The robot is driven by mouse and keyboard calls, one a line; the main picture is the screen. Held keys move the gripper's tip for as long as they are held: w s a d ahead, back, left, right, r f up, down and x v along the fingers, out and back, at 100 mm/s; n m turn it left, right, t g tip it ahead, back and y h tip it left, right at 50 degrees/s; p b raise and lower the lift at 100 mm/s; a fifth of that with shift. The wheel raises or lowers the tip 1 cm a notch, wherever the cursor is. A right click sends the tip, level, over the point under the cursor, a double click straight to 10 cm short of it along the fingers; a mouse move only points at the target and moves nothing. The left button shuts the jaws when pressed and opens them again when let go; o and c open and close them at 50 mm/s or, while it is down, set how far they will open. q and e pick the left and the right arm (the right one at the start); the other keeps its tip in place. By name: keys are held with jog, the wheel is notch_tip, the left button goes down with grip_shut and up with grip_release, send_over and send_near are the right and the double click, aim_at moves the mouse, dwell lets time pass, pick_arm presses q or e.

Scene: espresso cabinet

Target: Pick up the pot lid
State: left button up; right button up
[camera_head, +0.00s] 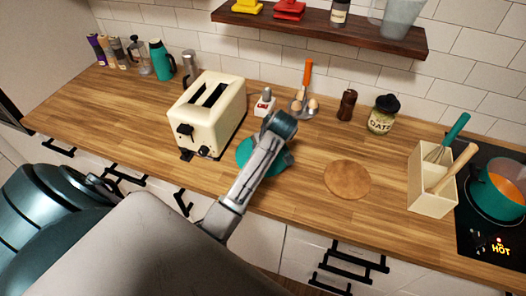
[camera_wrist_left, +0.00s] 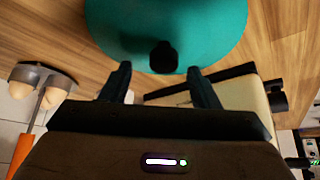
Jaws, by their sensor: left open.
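The pot lid is a teal disc with a dark knob. In the head view the lid (camera_head: 246,151) lies on the wooden counter just right of the toaster, partly covered by my left arm. In the left wrist view the lid (camera_wrist_left: 205,30) fills the top middle, and its black knob (camera_wrist_left: 163,57) sits just beyond my fingertips, between their lines. My left gripper (camera_wrist_left: 158,72) is open, with a finger on either side and nothing held. Its fingers are hidden behind the wrist in the head view. My right gripper is not in view.
The cream toaster (camera_head: 211,111) stands close left of the lid. Behind are an egg holder (camera_head: 304,103) with an orange handle, a pepper mill (camera_head: 347,105) and an oats jar (camera_head: 382,114). A round wooden board (camera_head: 347,180) and utensil box (camera_head: 430,183) lie to the right.

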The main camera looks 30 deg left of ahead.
pick_arm(q)
jog(key=shift+p+x, duration=0.55)
jog(key=shift+x, duration=1.2)
jog(key=shift+s, duration=0.2)
jog(key=c, duration=1.2)
